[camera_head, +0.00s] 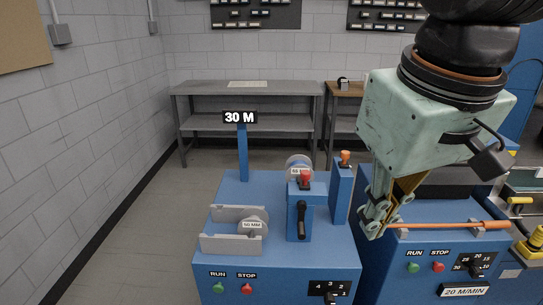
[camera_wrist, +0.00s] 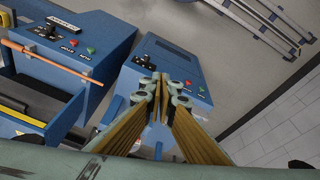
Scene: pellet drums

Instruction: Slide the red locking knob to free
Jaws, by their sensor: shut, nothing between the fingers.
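The red knob (camera_head: 305,178) sits on top of a blue upright block (camera_head: 292,222) on the middle machine in the head view. A black lever (camera_head: 301,218) hangs on the front of that block. An orange-red knob (camera_head: 345,158) tops a blue post just to the right. My gripper (camera_head: 374,222) is shut and empty, pointing down, to the right of the red knob and apart from it. In the wrist view my gripper (camera_wrist: 162,84) is over the blue machine (camera_wrist: 183,62); I cannot make out the red knob there.
A copper-coloured rod (camera_head: 452,225) runs across the right machine near my gripper. A grey guide (camera_head: 232,243) with a round hub stands left of the block. A "30 M" sign (camera_head: 240,117) rises on a post behind. A grey bench (camera_head: 250,88) stands at the back.

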